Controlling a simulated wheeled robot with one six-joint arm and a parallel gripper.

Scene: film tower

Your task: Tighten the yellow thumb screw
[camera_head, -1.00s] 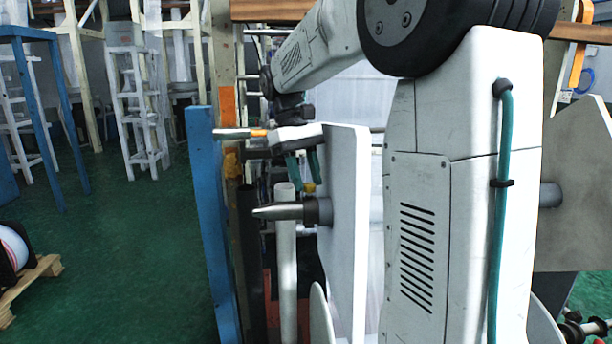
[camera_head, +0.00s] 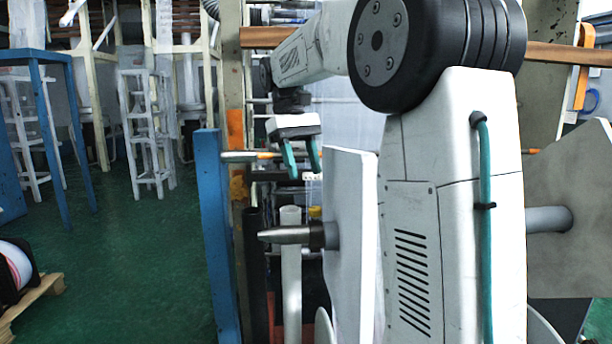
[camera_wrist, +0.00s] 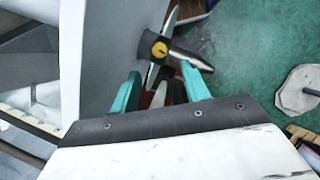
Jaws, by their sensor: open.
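The yellow thumb screw (camera_wrist: 159,49) is a small round knob with a dark mark on its face. It sits on the dark collar (camera_head: 325,236) of a pointed metal spindle (camera_head: 285,235), beside a pale upright panel (camera_head: 352,230). In the head view the screw (camera_head: 315,212) is a small yellow patch above the collar. My gripper (camera_head: 304,175) points down with its two teal fingers apart and empty, above the screw with a gap. In the wrist view my gripper (camera_wrist: 160,75) has the screw beyond its fingertips, roughly midway between them.
A blue post (camera_head: 216,235) stands left of the spindle. A horizontal rod with an orange band (camera_head: 262,156) passes close to my gripper's left side. Green floor (camera_head: 130,240) is open at the left.

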